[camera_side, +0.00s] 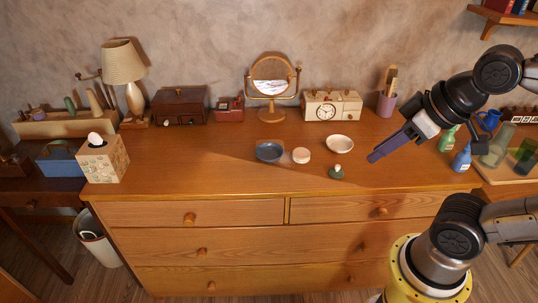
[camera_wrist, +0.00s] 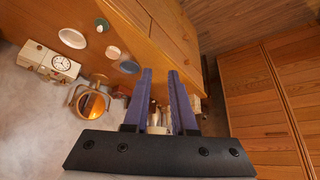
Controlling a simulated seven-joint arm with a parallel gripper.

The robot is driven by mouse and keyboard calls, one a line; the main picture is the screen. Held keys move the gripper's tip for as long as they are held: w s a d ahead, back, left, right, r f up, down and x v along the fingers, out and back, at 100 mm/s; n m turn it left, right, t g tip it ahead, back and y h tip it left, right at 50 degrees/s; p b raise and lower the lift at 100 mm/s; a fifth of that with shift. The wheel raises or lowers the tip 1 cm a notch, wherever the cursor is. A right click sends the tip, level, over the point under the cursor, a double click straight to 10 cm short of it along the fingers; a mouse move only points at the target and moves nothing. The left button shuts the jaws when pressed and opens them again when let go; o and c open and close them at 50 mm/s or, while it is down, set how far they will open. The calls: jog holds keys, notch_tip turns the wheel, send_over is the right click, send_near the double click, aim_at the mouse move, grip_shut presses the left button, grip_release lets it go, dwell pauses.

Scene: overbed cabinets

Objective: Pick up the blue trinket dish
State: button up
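The blue trinket dish (camera_side: 269,151) is a shallow round dish lying on the dresser top, left of the small white round container. In the wrist view the dish (camera_wrist: 130,67) shows just left of the fingers. My gripper (camera_side: 374,156) hangs above the right part of the dresser, well to the right of the dish and apart from it. Its two purple fingers (camera_wrist: 160,72) stand parallel with a gap between them in the wrist view. The gripper is open, with nothing held.
A round mirror (camera_side: 271,75) and a clock box (camera_side: 330,107) stand behind.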

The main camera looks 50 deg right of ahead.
jog(key=w+a+r+t+y, duration=0.1)
jog(key=w+r, duration=0.3)
jog(key=w, duration=0.2)
jog(key=m+g, duration=0.2)
jog(key=m, duration=0.5)
send_over(279, 148)
jog(key=s, duration=0.3)
jog(key=f, duration=2.5)
jog(key=shift+s+d+f, duration=0.15)
jog(key=shift+d+f, duration=0.15)
jog(key=shift+f, duration=0.05)
jog(key=shift+x, duration=2.55)
jog(key=shift+d, duration=0.15)
grip_shut()
jog(key=shift+s+f, duration=0.1)
jog(key=shift+f, duration=0.05)
